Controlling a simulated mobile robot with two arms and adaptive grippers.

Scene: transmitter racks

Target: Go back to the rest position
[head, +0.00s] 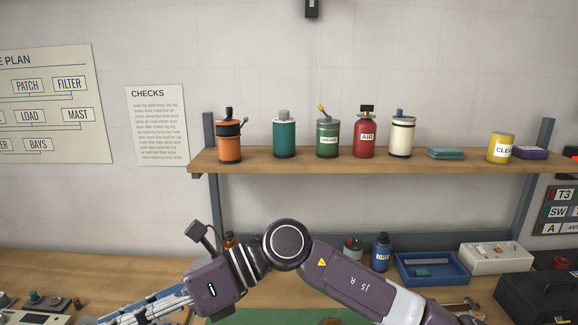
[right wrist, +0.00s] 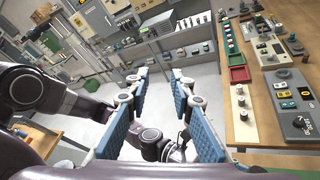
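My right arm, marked "J5 R", crosses the bottom of the head view, bent at a round joint in front of the bench. Its gripper (head: 150,308) points to the lower left, partly cut off by the bottom edge. In the right wrist view the right gripper (right wrist: 157,78) has its two blue-padded fingers well apart, with nothing between them. Purple arm links of mine show at the left and low centre of that view. My left gripper is not seen in either view.
A wooden shelf (head: 350,164) holds several bottles and cans, including a red AIR can (head: 364,137). On the bench below are a blue tray (head: 432,268) and a white box (head: 495,258). A wooden bench (right wrist: 262,145) with control boxes stands right in the wrist view; pale floor shows between the fingers.

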